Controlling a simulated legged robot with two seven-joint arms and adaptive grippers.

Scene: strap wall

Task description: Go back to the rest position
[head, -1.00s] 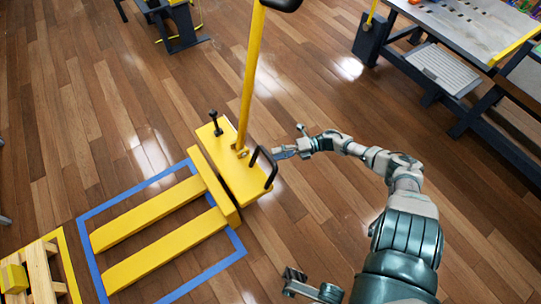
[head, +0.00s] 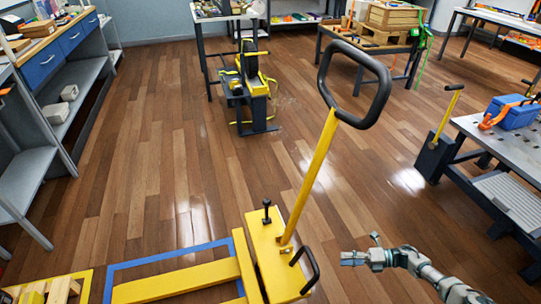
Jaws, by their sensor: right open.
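My right gripper (head: 352,258) shows at the lower right of the head view, with its arm coming in from the bottom right corner. It is open and holds nothing that I can see. It is over the floor, just right of the black side handle (head: 305,270) of a yellow pallet jack (head: 275,265), apart from it in the picture. My left gripper is not in view.
The jack's yellow pole (head: 311,180) rises to a black loop handle (head: 352,85). Its forks lie within a blue floor outline (head: 165,257). A metal workbench (head: 490,150) stands at the right, shelving (head: 60,110) at the left.

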